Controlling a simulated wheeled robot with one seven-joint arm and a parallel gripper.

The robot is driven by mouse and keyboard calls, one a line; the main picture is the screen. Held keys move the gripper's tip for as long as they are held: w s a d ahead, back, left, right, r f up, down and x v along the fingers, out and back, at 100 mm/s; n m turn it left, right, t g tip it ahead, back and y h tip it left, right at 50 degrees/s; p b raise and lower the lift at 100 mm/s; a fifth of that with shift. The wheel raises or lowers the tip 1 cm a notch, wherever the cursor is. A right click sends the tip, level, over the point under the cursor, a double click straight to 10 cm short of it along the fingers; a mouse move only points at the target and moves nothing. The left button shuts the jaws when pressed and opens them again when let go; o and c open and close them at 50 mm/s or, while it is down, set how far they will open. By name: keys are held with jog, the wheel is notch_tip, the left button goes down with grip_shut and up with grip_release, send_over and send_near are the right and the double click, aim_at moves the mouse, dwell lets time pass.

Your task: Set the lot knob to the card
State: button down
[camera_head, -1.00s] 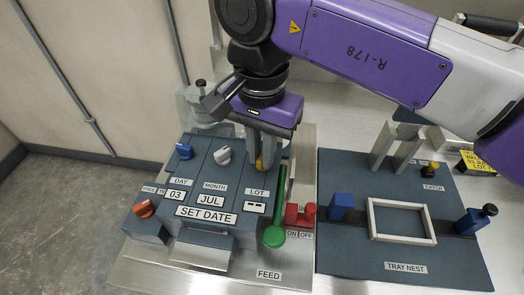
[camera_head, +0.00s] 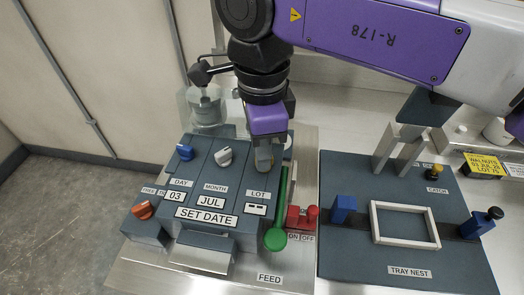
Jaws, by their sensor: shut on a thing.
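My gripper (camera_head: 264,165) points down at the LOT column of the grey set-date panel (camera_head: 208,232), its fingers shut on the lot knob, which they hide. The LOT window (camera_head: 256,209) below shows two short dashes or marks that I cannot read as digits. The yellow card (camera_head: 484,164) at the right edge has black print that appears to read WALNUTS, 03 JUL 26, LOT 75; the small digits are not fully certain.
The blue day knob (camera_head: 185,152) and white month knob (camera_head: 224,156) stand left of my gripper; their windows show 03 and JUL. A green lever (camera_head: 275,238) and red ON/OFF switch (camera_head: 302,217) are close on the right. The tray nest (camera_head: 437,240) lies farther right.

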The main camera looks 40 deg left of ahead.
jog(key=shift+w+m, duration=0.1)
jog(key=shift+m, duration=1)
jog(key=c, duration=1.4)
grip_release()
jog(key=shift+c, duration=0.2)
jog(key=shift+r, duration=0.1)
notch_tip(320, 180, up, 8)
jog(key=shift+f, duration=0.15)
